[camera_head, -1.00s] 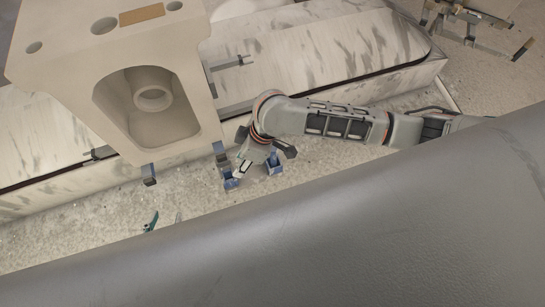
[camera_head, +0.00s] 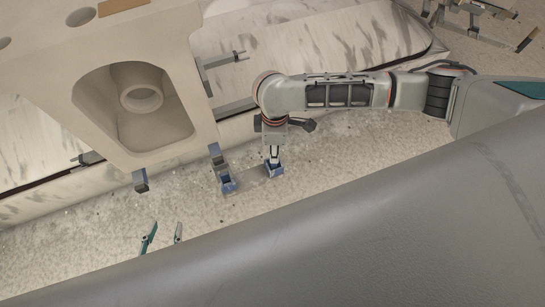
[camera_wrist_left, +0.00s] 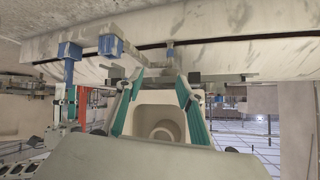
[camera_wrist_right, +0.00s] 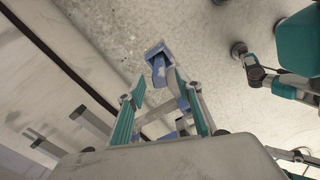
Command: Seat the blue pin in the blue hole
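One blue block (camera_head: 274,171) stands on the floor under my right gripper (camera_head: 274,157). A second blue block (camera_head: 228,184) with a dark opening is at the end of a grey bracket to its left. In the right wrist view, a narrow blue piece (camera_wrist_right: 160,70), which looks like the blue pin, shows at the first block (camera_wrist_right: 154,48), between the spread fingertips of my right gripper (camera_wrist_right: 156,80). Its seating depth is unclear. My left gripper (camera_head: 164,236) is open and empty, low in the head view; it also shows in the left wrist view (camera_wrist_left: 160,78).
A large cream body (camera_head: 180,60) with a hollow front fills the upper left. Grey brackets (camera_head: 140,180) stick out from under it. A long marbled base (camera_head: 300,45) runs behind. Speckled floor (camera_head: 80,235) is clear at the lower left. My grey arm link hides the bottom.

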